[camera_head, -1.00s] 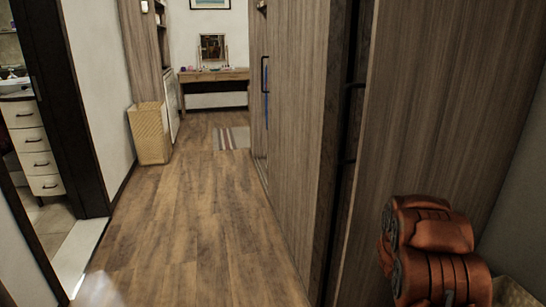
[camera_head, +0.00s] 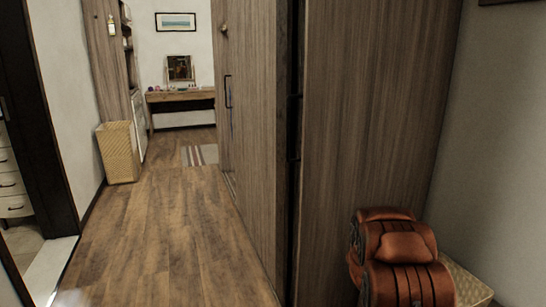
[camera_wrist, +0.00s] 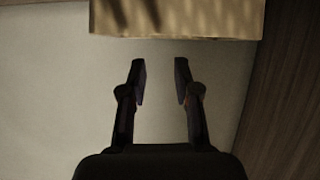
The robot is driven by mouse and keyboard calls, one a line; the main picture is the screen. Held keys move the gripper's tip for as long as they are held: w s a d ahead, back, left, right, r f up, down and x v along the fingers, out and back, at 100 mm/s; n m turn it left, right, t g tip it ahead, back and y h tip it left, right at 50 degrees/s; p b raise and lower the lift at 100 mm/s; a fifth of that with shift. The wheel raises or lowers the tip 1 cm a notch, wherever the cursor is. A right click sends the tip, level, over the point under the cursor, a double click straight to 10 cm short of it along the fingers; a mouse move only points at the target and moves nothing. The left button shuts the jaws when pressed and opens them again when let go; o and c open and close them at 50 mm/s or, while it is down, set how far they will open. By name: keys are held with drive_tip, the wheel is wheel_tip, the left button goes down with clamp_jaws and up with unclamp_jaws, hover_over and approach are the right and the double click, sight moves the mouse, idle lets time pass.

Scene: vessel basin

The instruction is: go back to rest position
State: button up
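My gripper (camera_wrist: 160,78) shows in the wrist view with its two dark fingers apart and nothing between them. Its fingertips point toward the lower edge of a tan box-like thing (camera_wrist: 180,18) at the top of that view. A gap shows between the fingertips and that edge in the picture; I cannot tell the true distance. My gripper does not show in the head view.
A tall wooden wardrobe (camera_head: 375,130) stands close on the right. A woven basket (camera_head: 465,285) is at the lower right by the grey wall. Another basket (camera_head: 118,152) stands along the left wall. The wooden floor (camera_head: 165,235) between is clear, toward a desk (camera_head: 180,95).

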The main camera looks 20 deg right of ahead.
drive_tip(key=w+a+r+n+t+y, duration=0.35)
drive_tip(key=w+a, duration=0.35)
drive_tip(key=a, duration=0.4)
drive_tip(key=w+a+r+n+t+y, duration=0.2)
drive_tip(key=w+a+t+y, duration=0.3)
drive_tip(key=a, duration=0.6)
drive_tip(key=s+a+r+n+g+y, duration=0.2)
drive_tip(key=s+a+n+y, duration=0.1)
drive_tip(key=a, duration=0.7)
drive_tip(key=s+a+r+n+g+y, duration=0.1)
drive_tip(key=s+a+r+n+y, duration=0.15)
drive_tip(key=a, duration=0.65)
drive_tip(key=s+a+r+n+g+y, duration=0.1)
drive_tip(key=s+a+n+g, duration=0.1)
drive_tip(key=s+a, duration=0.35)
drive_tip(key=s+a+n+g, duration=0.1)
drive_tip(key=s+a+g, duration=0.15)
drive_tip(key=s, duration=0.65)
drive_tip(key=s+d+r+n+g+h, duration=0.1)
drive_tip(key=s+r+n+g+h, duration=0.2)
drive_tip(key=s, duration=1.4)
wheel_tip(320, 180, up, 23)
drive_tip(key=s+y+p, duration=0.1)
drive_tip(key=p, duration=2.1)
drive_tip(key=shift+s+d, duration=0.2)
drive_tip(key=shift+s, duration=0.15)
drive_tip(key=shift+c, duration=0.3)
